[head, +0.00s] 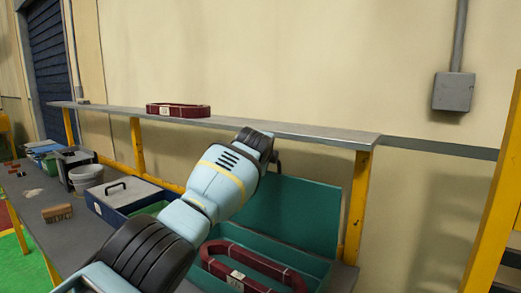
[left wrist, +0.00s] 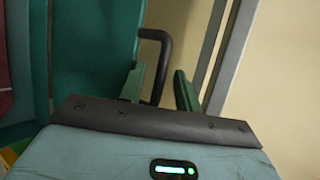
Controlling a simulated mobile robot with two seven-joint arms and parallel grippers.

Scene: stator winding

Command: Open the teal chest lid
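The teal chest (head: 315,262) stands on the bench at the lower right of the head view. Its lid (head: 300,215) is raised and stands up near the back. The lid also fills the upper left of the left wrist view (left wrist: 95,50), with a dark bent handle (left wrist: 155,36) on its edge. My left gripper (left wrist: 158,90) has its two green fingers apart, with the handle's lower part between them. I cannot tell whether either finger touches it. In the head view my left arm hides the gripper's fingers and part of the lid. My right gripper is not in view.
A dark red coil (head: 255,265) lies in the chest. Another coil (head: 178,110) rests on the raised shelf (head: 300,130). A blue case with a grey lid (head: 128,192), a white bucket (head: 87,177) and a brown block (head: 57,212) are on the bench to the left.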

